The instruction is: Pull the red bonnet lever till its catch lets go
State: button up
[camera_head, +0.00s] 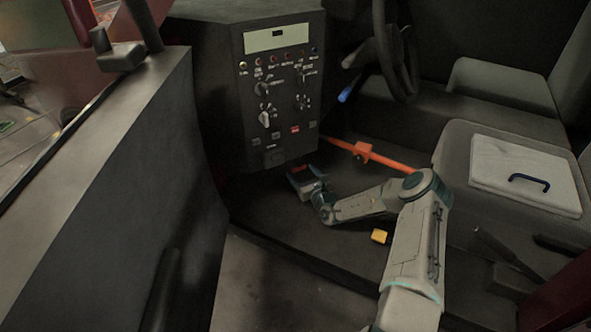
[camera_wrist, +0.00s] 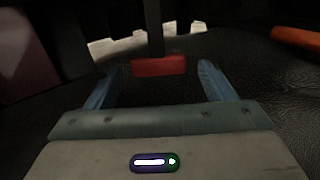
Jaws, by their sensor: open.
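The red bonnet lever (camera_wrist: 158,66) shows in the wrist view as a red crosswise handle on a dark upright stem. It lies ahead of my gripper (camera_wrist: 158,80), between the two blue-grey fingers near their tips. The fingers are apart, with a gap at each end of the handle. I cannot tell whether either finger touches it. In the head view my gripper (camera_head: 303,178) is low under the dark control panel, and a bit of red shows at it. The catch is not visible.
The control panel (camera_head: 281,90) with knobs hangs just above my gripper. An orange bar (camera_head: 385,159) crosses to the right behind my arm. A yellow block (camera_head: 380,236) lies on the floor. A seat with a white board (camera_head: 520,175) is at the right. The door side wall is left.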

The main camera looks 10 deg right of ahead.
jog(key=shift+b+x, duration=0.5)
jog(key=shift+x, duration=1.95)
